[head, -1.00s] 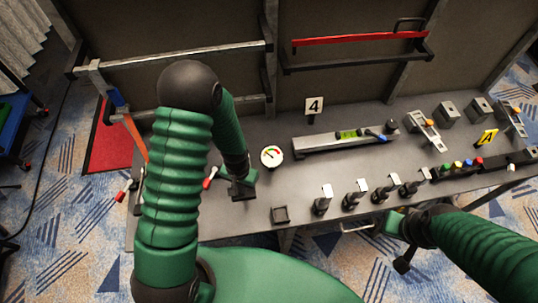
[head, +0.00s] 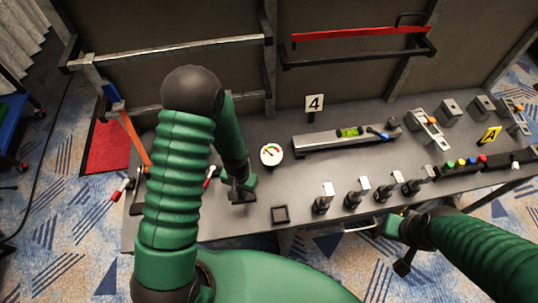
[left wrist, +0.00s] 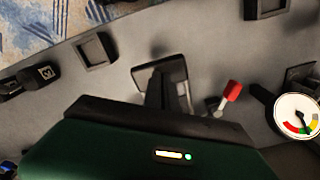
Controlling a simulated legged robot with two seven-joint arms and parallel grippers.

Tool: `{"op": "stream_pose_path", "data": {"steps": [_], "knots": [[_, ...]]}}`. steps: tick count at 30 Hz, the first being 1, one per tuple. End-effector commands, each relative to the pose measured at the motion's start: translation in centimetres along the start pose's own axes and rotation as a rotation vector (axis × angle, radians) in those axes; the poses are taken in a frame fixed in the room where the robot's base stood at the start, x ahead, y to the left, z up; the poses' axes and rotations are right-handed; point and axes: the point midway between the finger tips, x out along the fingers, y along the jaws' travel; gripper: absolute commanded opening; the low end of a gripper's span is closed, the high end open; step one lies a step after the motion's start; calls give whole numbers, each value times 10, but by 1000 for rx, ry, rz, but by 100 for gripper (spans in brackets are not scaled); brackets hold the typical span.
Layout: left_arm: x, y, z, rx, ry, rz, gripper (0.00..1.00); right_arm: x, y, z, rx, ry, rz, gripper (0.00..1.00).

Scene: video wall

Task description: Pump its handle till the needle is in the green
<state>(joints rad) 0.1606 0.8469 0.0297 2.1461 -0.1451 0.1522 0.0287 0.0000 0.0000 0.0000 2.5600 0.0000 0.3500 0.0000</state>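A round white gauge (head: 271,154) with coloured bands stands on the grey bench. In the left wrist view the gauge (left wrist: 297,115) is at the right edge; its dark needle points toward the lower right, near the green band. A red-tipped lever (head: 209,177) is partly hidden behind my left arm. In the left wrist view its red tip (left wrist: 232,90) is right of my left gripper (left wrist: 168,88). My left gripper (head: 242,190) is low over the bench, apart from the red tip; its finger gap is unclear. My right gripper (head: 399,228) is by the bench's front edge.
Several upright clips (head: 358,192) line the front right. A small square tray (head: 280,214) sits right of my left gripper. A sign 4 (head: 314,104) stands at the back.

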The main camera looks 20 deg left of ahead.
Motion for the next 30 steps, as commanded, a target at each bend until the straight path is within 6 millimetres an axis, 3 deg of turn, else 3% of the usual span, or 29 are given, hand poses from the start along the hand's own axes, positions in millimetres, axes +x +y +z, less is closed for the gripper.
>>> {"op": "stream_pose_path", "data": {"steps": [21, 26, 30], "knots": [[62, 0, -3, 0, 5, -1, 0, 46, 0, 11, 0, 0, 0, 0], [50, 0, -2, 0, 5, 0, 0, 35, 0, 8, 0, 0, 0, 0], [25, 0, -1, 0, 5, 0, 0, 13, 0, 3, 0, 0, 0, 0]]}}
